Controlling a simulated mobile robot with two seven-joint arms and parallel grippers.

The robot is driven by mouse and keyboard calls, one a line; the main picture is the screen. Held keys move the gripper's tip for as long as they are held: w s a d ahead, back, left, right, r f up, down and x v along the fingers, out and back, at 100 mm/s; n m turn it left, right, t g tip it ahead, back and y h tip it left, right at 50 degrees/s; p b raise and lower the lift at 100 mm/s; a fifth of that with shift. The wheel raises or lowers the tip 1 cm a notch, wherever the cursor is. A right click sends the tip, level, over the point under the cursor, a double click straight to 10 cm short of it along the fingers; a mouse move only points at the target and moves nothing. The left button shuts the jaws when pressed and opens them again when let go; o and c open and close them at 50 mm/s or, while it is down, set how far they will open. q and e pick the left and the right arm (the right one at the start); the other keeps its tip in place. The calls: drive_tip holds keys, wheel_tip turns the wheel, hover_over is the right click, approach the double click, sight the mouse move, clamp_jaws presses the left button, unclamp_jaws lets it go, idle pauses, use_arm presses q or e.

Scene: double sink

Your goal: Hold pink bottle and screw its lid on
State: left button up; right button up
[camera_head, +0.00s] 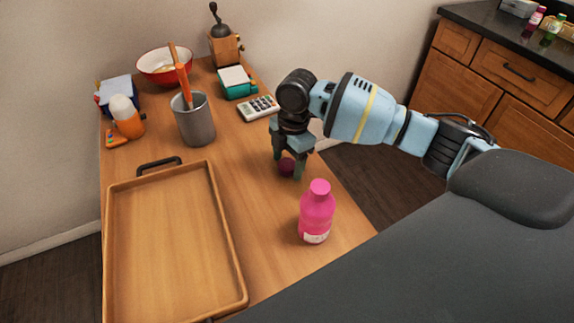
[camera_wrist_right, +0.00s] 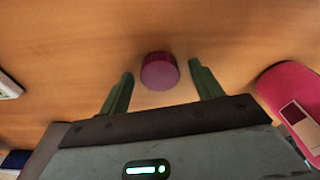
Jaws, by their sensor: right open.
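The pink bottle (camera_head: 317,212) stands upright on the wooden table near its right edge. It also shows at the right edge of the right wrist view (camera_wrist_right: 294,108). The dark purple-pink lid (camera_head: 287,167) lies on the table behind the bottle. My right gripper (camera_head: 288,172) is open and points down above the lid. In the right wrist view the lid (camera_wrist_right: 160,72) sits between the two open fingers, with a gap on both sides. My left gripper is not in view.
A wooden tray (camera_head: 107,250) fills the front left of the table. A grey cup (camera_head: 195,125) with utensils, a calculator (camera_head: 259,108), an orange bottle (camera_head: 129,125), a red bowl (camera_head: 163,77) and a coffee grinder (camera_head: 225,48) stand farther back. The table between tray and bottle is clear.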

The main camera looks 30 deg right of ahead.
sight(288, 164)
drive_tip(key=shift+c, duration=0.4)
drive_tip(key=c, duration=0.9)
drive_tip(key=shift+r, duration=0.15)
drive_tip(key=shift+c, duration=0.2)
wheel_tip(288, 164, up, 10)
